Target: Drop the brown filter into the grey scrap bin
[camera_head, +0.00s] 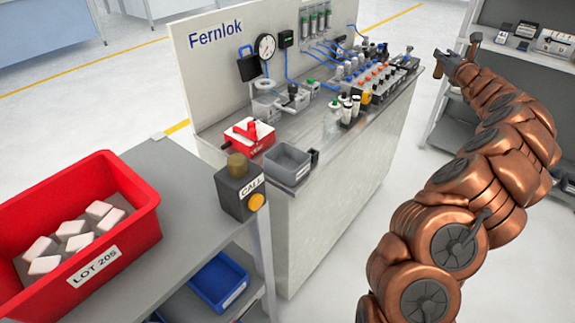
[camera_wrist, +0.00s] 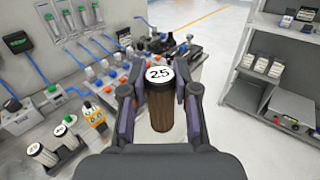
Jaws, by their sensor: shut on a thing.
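The brown filter (camera_wrist: 160,105) is a dark brown cylinder with a white top marked 25. In the wrist view it stands between the two fingers of my gripper (camera_wrist: 158,100), which is shut on it. In the head view my gripper (camera_head: 454,64) is small, at the upper right beyond the bench's right edge; the filter cannot be made out clearly there. The grey scrap bin (camera_head: 289,178) is an open grey box on the near end of the bench, well left of and nearer than my gripper. Its visible inside looks empty. It is not seen in the wrist view.
The bench (camera_head: 335,200) carries a red-and-white box (camera_head: 249,137), a rack of white-topped cylinders (camera_head: 350,108) and valves with blue hoses. A call box (camera_head: 240,187) and a red crate (camera_head: 150,235) stand nearer left. Shelves (camera_wrist: 270,65) stand right.

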